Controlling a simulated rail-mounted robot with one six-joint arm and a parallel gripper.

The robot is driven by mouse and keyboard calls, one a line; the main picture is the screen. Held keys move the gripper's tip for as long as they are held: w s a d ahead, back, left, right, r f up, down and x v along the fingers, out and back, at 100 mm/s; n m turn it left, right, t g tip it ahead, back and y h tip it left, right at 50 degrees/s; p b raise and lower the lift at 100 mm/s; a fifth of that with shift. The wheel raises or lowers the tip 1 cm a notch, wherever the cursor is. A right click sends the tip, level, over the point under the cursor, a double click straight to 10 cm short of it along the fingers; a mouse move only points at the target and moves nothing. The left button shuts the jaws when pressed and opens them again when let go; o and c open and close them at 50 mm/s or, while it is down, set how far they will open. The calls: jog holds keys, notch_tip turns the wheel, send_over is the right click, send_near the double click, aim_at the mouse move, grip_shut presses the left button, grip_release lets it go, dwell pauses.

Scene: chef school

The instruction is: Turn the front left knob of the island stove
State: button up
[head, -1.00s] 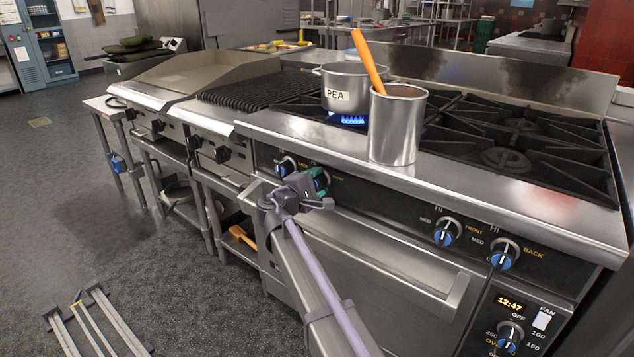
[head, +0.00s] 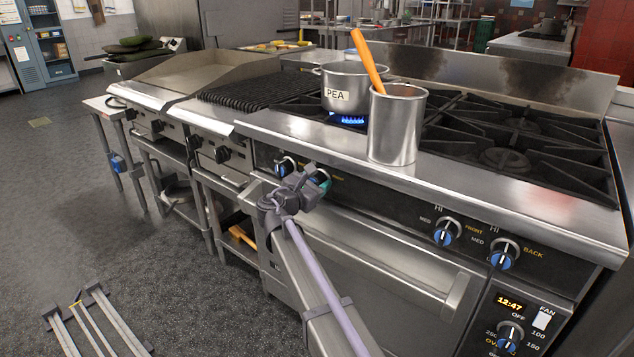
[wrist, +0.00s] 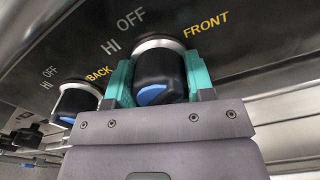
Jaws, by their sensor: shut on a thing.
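The front left knob (wrist: 158,72) is black with a blue face and sits beside the yellow FRONT label in the wrist view. My gripper (wrist: 160,80) is shut on it, with one teal finger on each side of the knob. In the head view my gripper (head: 322,183) is at the left of the island stove's (head: 400,215) front panel and hides most of this knob. The back left knob (wrist: 76,103), by the BACK label, is just left of my gripper and also shows in the head view (head: 286,166). The knob's exact angle is hard to tell.
A pot labelled PEA (head: 350,88) stands over a lit blue flame (head: 348,120). A steel container (head: 396,130) with an orange utensil (head: 366,58) stands near the stove's front edge. The oven handle (head: 455,297) juts out below the panel.

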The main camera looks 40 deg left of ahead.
jog(key=n, duration=0.4)
jog(key=shift+n, duration=2)
jog(key=o, duration=0.9)
jog(key=s, duration=1)
jog(key=shift+s, duration=0.4)
